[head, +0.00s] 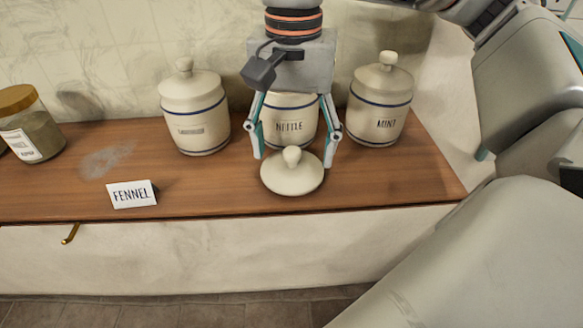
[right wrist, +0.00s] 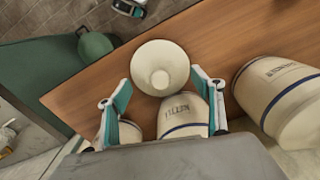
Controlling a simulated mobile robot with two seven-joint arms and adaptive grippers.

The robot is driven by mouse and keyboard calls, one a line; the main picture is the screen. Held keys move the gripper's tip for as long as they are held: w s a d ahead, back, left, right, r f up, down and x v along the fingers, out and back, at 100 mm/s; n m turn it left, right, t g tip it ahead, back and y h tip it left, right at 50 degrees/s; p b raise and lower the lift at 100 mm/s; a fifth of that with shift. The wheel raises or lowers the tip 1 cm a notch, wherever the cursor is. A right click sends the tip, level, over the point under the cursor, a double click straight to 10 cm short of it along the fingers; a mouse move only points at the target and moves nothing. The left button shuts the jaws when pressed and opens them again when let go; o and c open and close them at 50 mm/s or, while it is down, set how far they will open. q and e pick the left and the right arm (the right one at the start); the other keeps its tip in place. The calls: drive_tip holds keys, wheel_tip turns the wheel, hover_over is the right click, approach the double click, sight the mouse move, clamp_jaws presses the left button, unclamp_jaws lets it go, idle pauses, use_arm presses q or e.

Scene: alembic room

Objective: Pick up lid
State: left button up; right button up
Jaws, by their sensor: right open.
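The cream lid (head: 291,178) with a round knob lies on the wooden counter in front of the NETTLE jar (head: 290,127). It also shows in the right wrist view (right wrist: 160,55), knob toward the camera. My right gripper (head: 294,158) is open, pointing down, with one finger on each side of the knob. In the right wrist view the open fingers (right wrist: 160,80) are apart with the lid between and beyond them. I see no contact with the lid. The top of the NETTLE jar is hidden behind my gripper.
A lidded jar (head: 194,112) stands to the left and the lidded MINT jar (head: 380,105) to the right, close to my gripper. A FENNEL card (head: 132,194) and a glass jar (head: 30,130) are farther left. The wooden counter (head: 225,185) is bare left of the lid.

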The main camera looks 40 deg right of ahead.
drive_tip(key=shift+f, duration=0.7)
drive_tip(key=shift+r, duration=0.1)
drive_tip(key=c, duration=1.4)
drive_tip(key=shift+c, duration=0.3)
drive_tip(key=shift+s, duration=0.1)
